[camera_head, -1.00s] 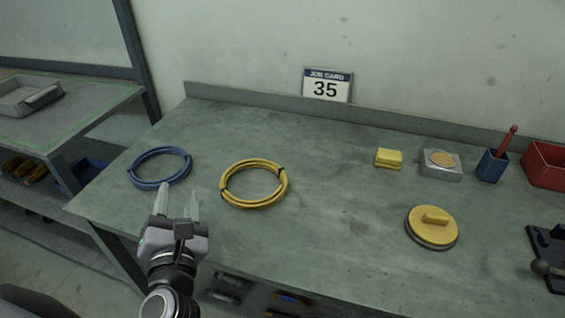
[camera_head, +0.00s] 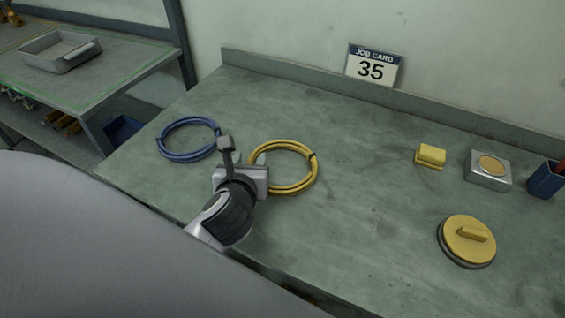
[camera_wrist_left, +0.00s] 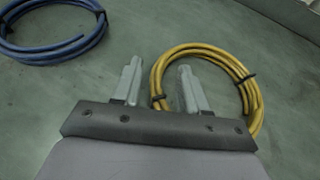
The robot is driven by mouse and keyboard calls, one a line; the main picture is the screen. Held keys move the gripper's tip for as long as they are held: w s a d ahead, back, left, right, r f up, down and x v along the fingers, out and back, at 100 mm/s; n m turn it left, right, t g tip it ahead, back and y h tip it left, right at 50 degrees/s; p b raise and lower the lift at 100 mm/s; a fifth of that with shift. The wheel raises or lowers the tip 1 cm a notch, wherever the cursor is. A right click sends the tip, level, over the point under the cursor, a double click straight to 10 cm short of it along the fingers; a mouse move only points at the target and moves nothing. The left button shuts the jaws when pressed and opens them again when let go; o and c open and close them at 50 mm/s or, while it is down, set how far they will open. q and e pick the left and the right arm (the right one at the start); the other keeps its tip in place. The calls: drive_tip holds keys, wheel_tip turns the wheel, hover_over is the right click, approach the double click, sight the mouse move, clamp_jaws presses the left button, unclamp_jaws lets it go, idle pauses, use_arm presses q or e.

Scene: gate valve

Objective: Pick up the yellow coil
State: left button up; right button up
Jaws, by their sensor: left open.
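The yellow coil (camera_head: 313,174) lies flat on the workbench, bound with black ties. It also shows in the left wrist view (camera_wrist_left: 213,50). My left gripper (camera_head: 245,158) is at the coil's left side and hides part of it in the head view. In the wrist view its fingers (camera_wrist_left: 160,85) are apart, with one finger outside the coil's left edge and the other over the inside of the ring. The near left part of the coil runs between them. I cannot tell whether they touch it. My right gripper is not in view.
A blue coil (camera_head: 187,154) lies just left of my left gripper. To the right are a yellow block (camera_head: 430,156), a metal box with a round top (camera_head: 489,168), a yellow round lid with a handle (camera_head: 468,240) and a blue cup (camera_head: 546,179). The bench between is clear.

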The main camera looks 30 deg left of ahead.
use_arm(q)
drive_tip(key=shift+x, duration=0.95)
clamp_jaws()
drive_tip(key=shift+r, duration=0.1)
wheel_tip(320, 180, up, 20)
drive_tip(key=p, duration=0.1)
